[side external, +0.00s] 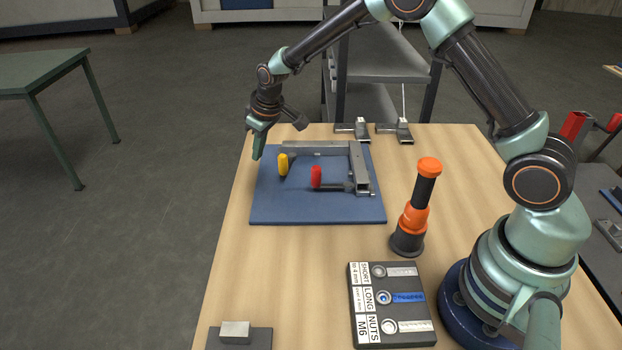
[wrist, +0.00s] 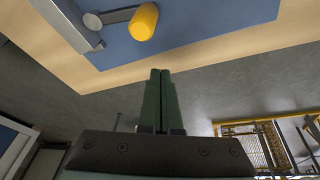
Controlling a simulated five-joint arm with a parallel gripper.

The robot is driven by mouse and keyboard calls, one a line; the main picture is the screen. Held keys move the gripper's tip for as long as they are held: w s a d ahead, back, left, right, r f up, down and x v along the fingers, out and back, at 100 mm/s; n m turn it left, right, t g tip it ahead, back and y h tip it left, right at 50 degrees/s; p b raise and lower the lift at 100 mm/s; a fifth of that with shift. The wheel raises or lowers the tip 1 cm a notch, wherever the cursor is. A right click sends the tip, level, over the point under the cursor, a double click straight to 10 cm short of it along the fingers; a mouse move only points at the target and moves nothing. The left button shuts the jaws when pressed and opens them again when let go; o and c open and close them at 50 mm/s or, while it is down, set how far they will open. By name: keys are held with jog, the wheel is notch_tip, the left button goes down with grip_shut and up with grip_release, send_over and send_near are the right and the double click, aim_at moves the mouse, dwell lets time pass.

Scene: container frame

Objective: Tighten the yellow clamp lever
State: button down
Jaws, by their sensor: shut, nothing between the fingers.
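The yellow clamp lever (side external: 283,164) stands at the left part of the metal frame on the blue mat. In the wrist view its yellow knob (wrist: 144,21) shows near the top, with a grey arm running left to a round pivot. My gripper (side external: 256,154) is shut and empty, pointing down over the mat's far left edge, to the left of the yellow lever and apart from it. In the wrist view the two green fingertips (wrist: 160,74) are together, below the yellow knob in the picture. A red lever (side external: 316,176) stands to the right of the yellow one.
The grey frame (side external: 318,149) lies on the blue mat (side external: 290,210). Two metal clamps (side external: 394,131) lie at the table's back edge. An orange-and-black tool (side external: 415,205) stands upright right of the mat. A labelled tray (side external: 391,340) is in front. The mat's front left is clear.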

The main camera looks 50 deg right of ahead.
jog(key=s+d+r+m, duration=0.2)
jog(key=d+r, duration=0.1)
jog(key=r, duration=0.5)
jog(key=x, duration=0.9)
jog(key=shift+w+d+f, duration=0.1)
jog(key=shift+d+f, duration=0.1)
jog(key=shift+f, duration=0.1)
jog(key=shift+s+d, duration=0.15)
jog(key=shift+s, duration=1.5)
jog(key=shift+s, duration=0.1)
jog(key=shift+s+d+n, duration=0.25)
jog(key=shift+s+n, duration=0.2)
jog(key=shift+n, duration=0.05)
jog(key=shift+s+d, duration=0.15)
jog(key=shift+s, duration=0.15)
